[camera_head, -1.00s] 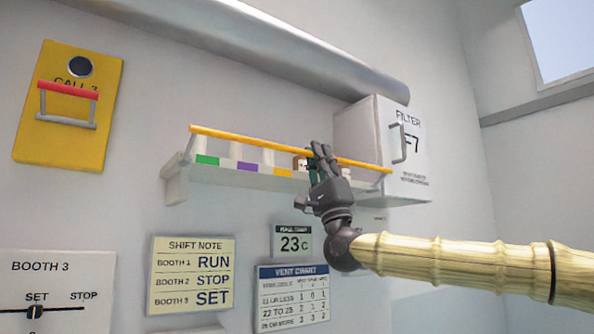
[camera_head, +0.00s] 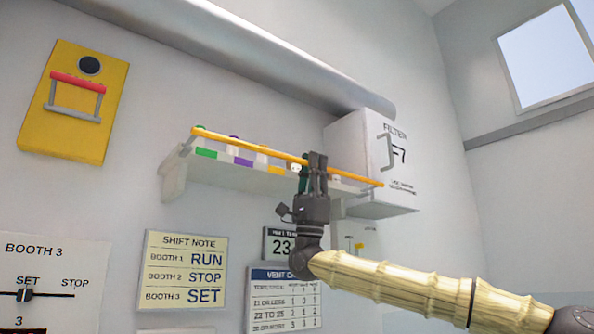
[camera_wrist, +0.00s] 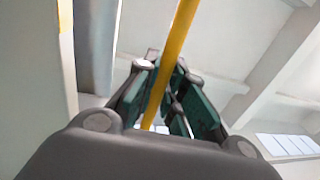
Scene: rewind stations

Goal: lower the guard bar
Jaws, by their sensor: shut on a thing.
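The guard bar (camera_head: 247,146) is a long orange-yellow rod along the front of a white wall shelf (camera_head: 237,172). It slopes down to the right in the head view, and side arms join its ends to the shelf. My gripper (camera_head: 314,160) is shut on the bar right of its middle, coming up from below. In the wrist view the bar (camera_wrist: 174,55) passes between the green-padded fingers (camera_wrist: 172,98). Behind the bar, tops of several small items show on the shelf, partly hidden by the bar and my gripper.
A white filter box (camera_head: 365,150) with a handle stands right of the shelf. A large grey pipe (camera_head: 240,50) runs above. A yellow call box (camera_head: 72,105) with a red-handled lever is at left. Notes and a chart (camera_head: 283,298) hang below. Open air lies in front.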

